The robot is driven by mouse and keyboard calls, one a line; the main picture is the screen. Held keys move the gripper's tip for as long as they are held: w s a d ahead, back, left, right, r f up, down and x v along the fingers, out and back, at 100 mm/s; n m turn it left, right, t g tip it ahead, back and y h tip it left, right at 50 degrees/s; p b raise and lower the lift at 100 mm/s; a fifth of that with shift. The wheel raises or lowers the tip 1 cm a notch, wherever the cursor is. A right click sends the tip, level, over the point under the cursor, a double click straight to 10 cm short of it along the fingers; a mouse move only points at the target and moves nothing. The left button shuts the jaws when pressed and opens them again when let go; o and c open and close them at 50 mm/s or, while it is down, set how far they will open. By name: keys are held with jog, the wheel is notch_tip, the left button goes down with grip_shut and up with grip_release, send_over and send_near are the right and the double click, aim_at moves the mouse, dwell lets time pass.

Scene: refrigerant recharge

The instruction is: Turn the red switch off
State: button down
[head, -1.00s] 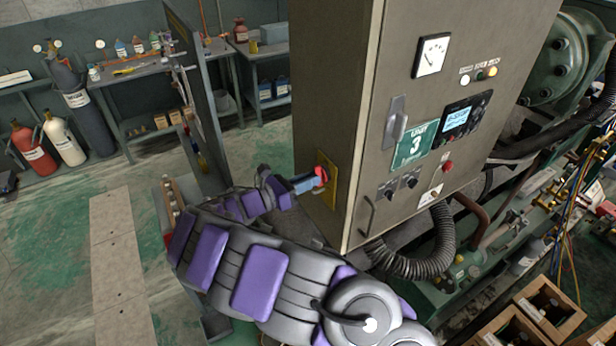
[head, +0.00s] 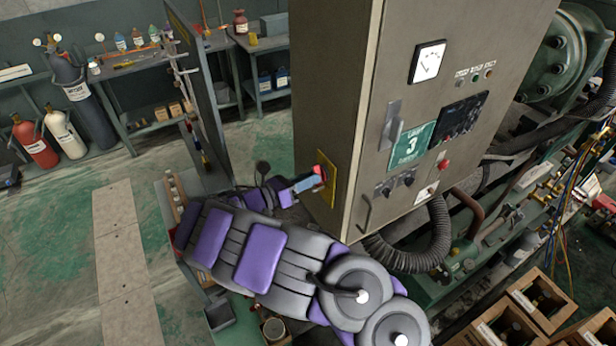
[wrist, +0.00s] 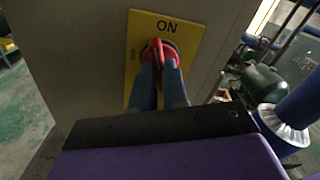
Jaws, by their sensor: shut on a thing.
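The red switch (wrist: 160,50) is a rotary handle on a yellow plate (wrist: 188,35) marked ON at the top. Smaller lettering on the plate's left is too small to read surely. My gripper (wrist: 160,72) has its two blue fingers closed on the switch handle, one on each side. In the head view the plate (head: 331,186) is on the left side of the grey cabinet (head: 335,80), and the red switch (head: 322,173) shows at my blue fingertips. The fingers hide part of the handle.
The cabinet front has a dark display (head: 463,117), a gauge (head: 428,62), a red button (head: 443,166) and a green sign (head: 411,145). A black corrugated hose (head: 430,250) runs below. Wooden crates (head: 540,300) stand at lower right. The floor at left is open.

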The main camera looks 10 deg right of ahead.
jog(key=shift+r+n+p, duration=0.1)
jog(key=shift+n+p, duration=1.3)
jog(key=shift+p, duration=1.05)
jog(key=shift+a+n+p, duration=0.1)
jog(key=shift+n+p, duration=1.5)
jog(key=shift+p, duration=0.6)
jog(key=shift+n, duration=1.6)
jog(key=n, duration=0.3)
jog(key=c, duration=1.6)
grip_release()
jog(key=o, duration=0.3)
jog(key=shift+w+a, duration=0.1)
jog(key=shift+w, duration=0.05)
jog(key=shift+o, duration=0.4)
